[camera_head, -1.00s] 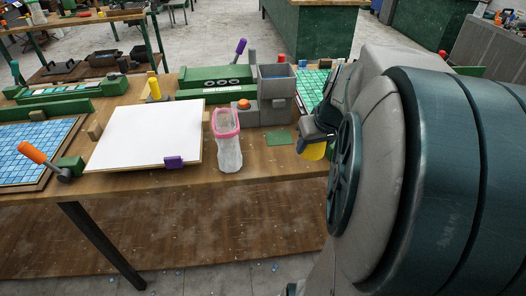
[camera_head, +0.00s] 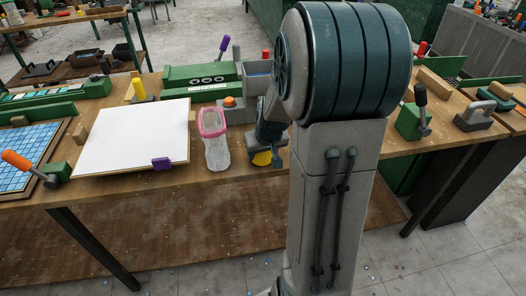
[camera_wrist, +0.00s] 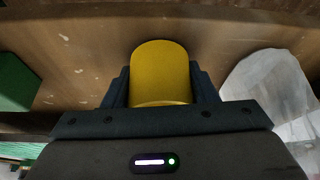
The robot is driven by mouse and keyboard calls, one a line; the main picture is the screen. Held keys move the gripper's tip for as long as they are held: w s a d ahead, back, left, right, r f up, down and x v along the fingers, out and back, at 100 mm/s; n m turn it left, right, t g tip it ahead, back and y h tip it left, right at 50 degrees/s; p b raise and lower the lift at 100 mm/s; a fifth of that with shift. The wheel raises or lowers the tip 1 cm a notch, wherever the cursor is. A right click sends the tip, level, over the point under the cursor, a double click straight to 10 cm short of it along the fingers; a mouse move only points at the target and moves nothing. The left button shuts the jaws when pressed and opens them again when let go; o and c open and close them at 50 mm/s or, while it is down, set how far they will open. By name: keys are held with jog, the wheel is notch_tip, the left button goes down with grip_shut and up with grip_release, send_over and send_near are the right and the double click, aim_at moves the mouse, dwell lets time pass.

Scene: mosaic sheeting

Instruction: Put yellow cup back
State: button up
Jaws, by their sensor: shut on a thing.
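The yellow cup (camera_wrist: 160,72) is between the two fingers of my gripper (camera_wrist: 160,88) in the wrist view. My gripper is shut on it. In the head view the yellow cup (camera_head: 262,158) shows low at the end of my arm, below my gripper (camera_head: 266,150), near the table's front edge. It is just right of the clear bag with a pink rim (camera_head: 216,150). My arm hides much of the table behind the cup. Whether the cup touches the table cannot be told.
The clear bag also shows close on the right in the wrist view (camera_wrist: 268,88). A white board (camera_head: 130,138) with a purple clip (camera_head: 161,163) lies to the left. An orange-handled lever (camera_head: 22,162) is at far left.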

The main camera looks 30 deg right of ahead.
jog(key=shift+f, duration=0.2)
jog(key=shift+f, duration=0.15)
jog(key=o, duration=1)
jog(key=shift+o, duration=0.2)
jog(key=shift+s+r, duration=0.15)
jog(key=shift+r, duration=0.55)
jog(key=d+v, duration=0.1)
jog(key=v, duration=0.9)
jog(key=s+a+n+g, duration=0.1)
jog(key=s+a, duration=1.2)
jog(key=s, duration=0.1)
jog(key=shift+a+n+g+y, duration=0.3)
jog(key=shift+a+g+y, duration=0.1)
jog(key=shift+r, duration=0.1)
